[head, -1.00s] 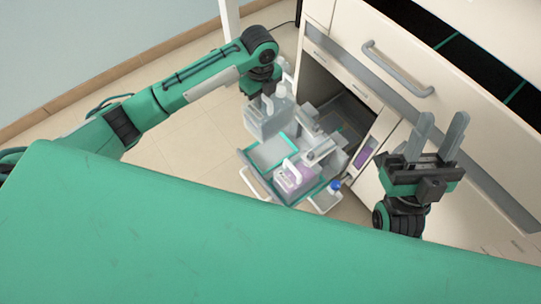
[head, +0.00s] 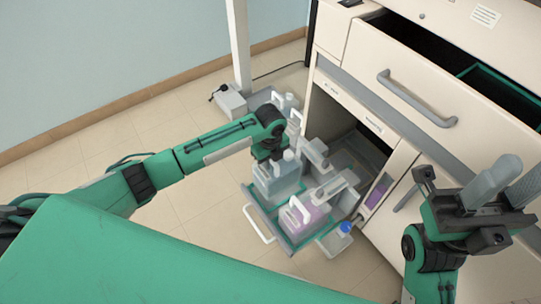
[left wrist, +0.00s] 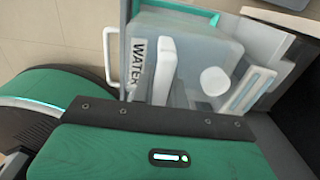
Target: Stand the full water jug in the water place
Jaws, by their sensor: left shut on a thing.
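The water jug (head: 279,184) is a translucent grey-blue jug with a cap. It stands upright at the left compartment of the pull-out tray (head: 258,222), beside a purple-filled jug (head: 305,218). I cannot tell whether its base touches the tray floor. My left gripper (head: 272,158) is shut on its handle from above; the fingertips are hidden. In the left wrist view, a WATER label (left wrist: 137,62) shows beside a white handle (left wrist: 163,70) and a round white cap (left wrist: 215,81). My right gripper (head: 506,184) is open and empty, at the right before the cabinet.
Translucent fittings (head: 335,190) stand along the tray's right side. The drawer (head: 417,97) above stands open. A grey box (head: 230,103) lies on the floor by a white post. The floor left of the tray is clear.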

